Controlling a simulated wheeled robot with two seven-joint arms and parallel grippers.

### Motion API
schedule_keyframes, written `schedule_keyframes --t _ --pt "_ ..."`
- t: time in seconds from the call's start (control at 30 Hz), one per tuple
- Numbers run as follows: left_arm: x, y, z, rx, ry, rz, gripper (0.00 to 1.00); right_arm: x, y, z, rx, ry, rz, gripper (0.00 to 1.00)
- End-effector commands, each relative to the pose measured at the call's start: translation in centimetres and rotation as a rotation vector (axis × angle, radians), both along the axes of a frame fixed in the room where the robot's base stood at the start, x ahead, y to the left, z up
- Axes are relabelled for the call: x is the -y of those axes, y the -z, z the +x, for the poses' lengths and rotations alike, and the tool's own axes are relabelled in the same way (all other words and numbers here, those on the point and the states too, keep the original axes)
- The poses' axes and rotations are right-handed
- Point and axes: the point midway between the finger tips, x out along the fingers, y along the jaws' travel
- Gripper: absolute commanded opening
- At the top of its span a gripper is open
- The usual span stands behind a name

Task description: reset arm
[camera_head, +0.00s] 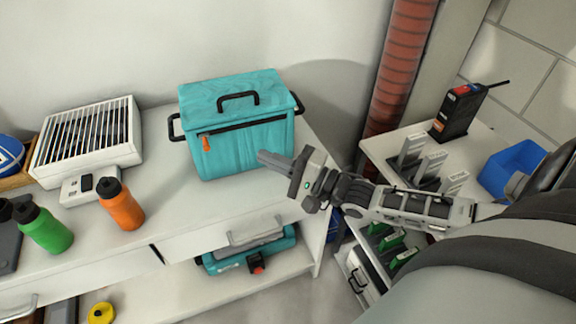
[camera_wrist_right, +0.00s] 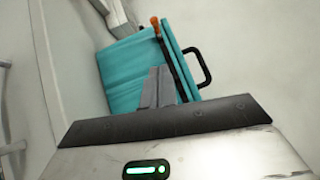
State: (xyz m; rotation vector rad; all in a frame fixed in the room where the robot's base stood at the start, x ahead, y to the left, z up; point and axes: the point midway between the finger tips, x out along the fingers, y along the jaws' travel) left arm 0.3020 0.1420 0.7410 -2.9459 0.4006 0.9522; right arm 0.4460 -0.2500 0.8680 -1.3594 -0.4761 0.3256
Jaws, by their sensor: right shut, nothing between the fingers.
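My right gripper (camera_head: 272,160) comes in from the right and points left, in front of the lower right part of a teal cooler bag (camera_head: 240,148). It is shut and empty. In the right wrist view its closed fingers (camera_wrist_right: 158,88) show before the teal bag (camera_wrist_right: 122,78); I cannot tell whether they touch it. The bag stands upright on the white cabinet top, with black handles and an orange zip pull. My left gripper is not in view.
An orange bottle (camera_head: 121,205), a green bottle (camera_head: 46,230) and a white slatted device (camera_head: 88,140) stand on the cabinet's left. A white shelf (camera_head: 385,147) at right holds a black radio (camera_head: 458,112) and a blue bin (camera_head: 512,168). A red pipe (camera_head: 400,62) rises behind.

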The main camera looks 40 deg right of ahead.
Motion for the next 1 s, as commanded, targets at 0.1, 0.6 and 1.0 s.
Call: schedule_keyframes --t 0.1,0.6,1.0 --pt "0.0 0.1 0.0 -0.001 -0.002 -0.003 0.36 1.0 0.4 -1.8 -0.003 0.000 -0.002 0.00" --pt "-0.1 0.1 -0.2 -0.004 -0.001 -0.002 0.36 0.7 1.4 -3.7 0.005 0.016 -0.067 0.00" --pt "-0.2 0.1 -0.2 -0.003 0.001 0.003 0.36 -9.3 10.0 -10.4 0.073 0.006 -1.134 0.00"
